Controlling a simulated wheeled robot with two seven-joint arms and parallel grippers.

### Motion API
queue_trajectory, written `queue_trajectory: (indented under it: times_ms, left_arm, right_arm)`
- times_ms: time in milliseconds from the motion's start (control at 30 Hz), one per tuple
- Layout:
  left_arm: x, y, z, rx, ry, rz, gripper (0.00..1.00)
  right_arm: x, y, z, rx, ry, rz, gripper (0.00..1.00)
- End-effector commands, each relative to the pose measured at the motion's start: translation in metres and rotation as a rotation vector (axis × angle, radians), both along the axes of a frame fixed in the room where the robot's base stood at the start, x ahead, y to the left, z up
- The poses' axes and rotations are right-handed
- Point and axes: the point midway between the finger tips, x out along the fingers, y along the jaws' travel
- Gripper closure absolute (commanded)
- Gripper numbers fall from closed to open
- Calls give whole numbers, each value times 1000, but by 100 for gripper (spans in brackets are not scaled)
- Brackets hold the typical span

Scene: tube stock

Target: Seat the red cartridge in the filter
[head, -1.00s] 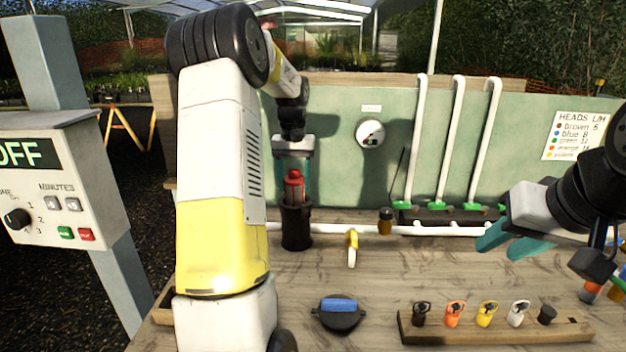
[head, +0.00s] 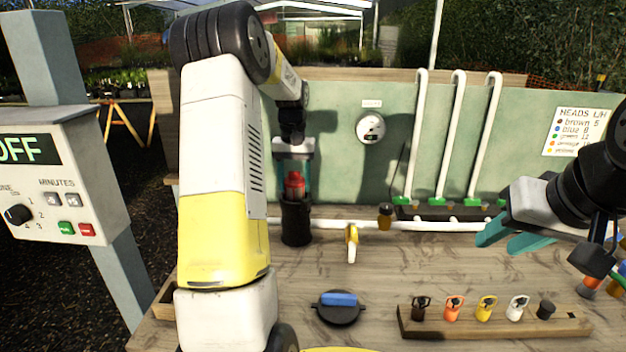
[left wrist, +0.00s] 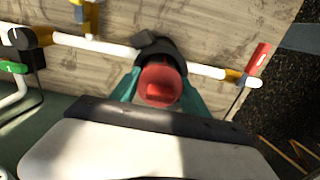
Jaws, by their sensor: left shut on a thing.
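The red cartridge (head: 294,184) stands upright at the mouth of the black filter housing (head: 297,222), its lower part hidden inside. My left gripper (head: 294,178) points down over the housing and is shut on the cartridge. In the left wrist view the cartridge's round red top (left wrist: 158,86) sits between the teal fingers, with the dark housing rim (left wrist: 165,53) just beyond it. I cannot tell how deep it sits. My right gripper (head: 515,238) is open and empty, above the bench at the right. The black filter lid with a blue grip (head: 338,308) lies on the bench in front.
White pipe with a yellow-handled valve (head: 351,240) runs right of the housing. A wooden rack (head: 480,328) of several coloured heads lies at front right. A control box (head: 60,185) stands at the left.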

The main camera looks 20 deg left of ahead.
Motion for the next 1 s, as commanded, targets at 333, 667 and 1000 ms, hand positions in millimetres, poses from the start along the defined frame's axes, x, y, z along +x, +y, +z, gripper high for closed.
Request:
queue_trajectory:
  times_ms: [333, 667, 1000]
  left_arm:
    - [0, 0, -7, 0, -1, 0, 87]
    - [0, 0, -14, 0, 0, 0, 87]
    - [0, 0, -16, 0, 0, 0, 87]
  right_arm:
    - [0, 0, 0, 0, 0, 0, 64]
    - [0, 0, 0, 0, 0, 0, 64]
    - [0, 0, 0, 0, 0, 0, 64]
